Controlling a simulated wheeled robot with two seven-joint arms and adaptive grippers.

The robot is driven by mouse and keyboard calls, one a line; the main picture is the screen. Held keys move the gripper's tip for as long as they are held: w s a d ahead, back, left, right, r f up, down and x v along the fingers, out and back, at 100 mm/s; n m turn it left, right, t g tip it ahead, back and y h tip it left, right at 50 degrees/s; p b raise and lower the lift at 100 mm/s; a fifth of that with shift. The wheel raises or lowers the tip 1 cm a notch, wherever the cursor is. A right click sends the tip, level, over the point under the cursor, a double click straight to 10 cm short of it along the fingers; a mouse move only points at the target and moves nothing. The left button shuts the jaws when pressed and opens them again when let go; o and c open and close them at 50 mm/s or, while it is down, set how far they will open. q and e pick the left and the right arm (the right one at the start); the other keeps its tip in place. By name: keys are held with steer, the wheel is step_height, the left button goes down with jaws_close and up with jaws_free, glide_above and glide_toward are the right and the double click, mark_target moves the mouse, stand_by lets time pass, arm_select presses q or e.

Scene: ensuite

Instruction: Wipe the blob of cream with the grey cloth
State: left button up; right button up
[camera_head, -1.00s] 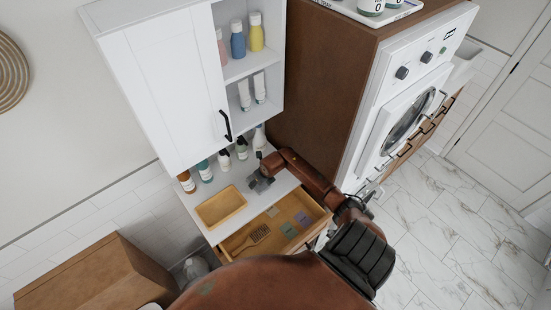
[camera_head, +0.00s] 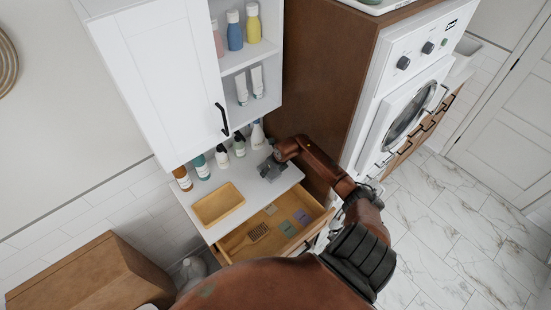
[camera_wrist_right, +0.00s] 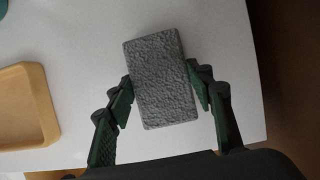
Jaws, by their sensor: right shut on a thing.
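The grey cloth (camera_wrist_right: 158,80) shows in the right wrist view as a thick, rough-textured rectangle, slightly tilted, over the white countertop (camera_wrist_right: 225,45). My right gripper (camera_wrist_right: 161,78) is shut on it, one finger at each long side. In the head view my right gripper (camera_head: 269,170) is over the right part of the counter, close to the bottles at the back. Whether the cloth touches the surface cannot be told. No blob of cream is visible in either view; the cloth or gripper may hide it. My left gripper is not in view.
A wooden tray (camera_head: 203,218) lies on the counter left of the gripper. Several bottles (camera_head: 222,157) line the back under a white cabinet (camera_head: 160,80). An open drawer (camera_head: 325,217) with small items juts out below. A brown panel (camera_head: 310,90) borders the right.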

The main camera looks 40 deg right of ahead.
steer(key=d+b, duration=0.1)
steer(key=d, duration=0.2)
steer(key=shift+s+d+f+b, duration=0.1)
steer(key=shift+s+b, duration=0.05)
steer(key=shift+b, duration=0.2)
steer(key=shift+r+p, duration=2.45)
steer(key=shift+r, duration=1.75)
steer(key=shift+a, duration=0.2)
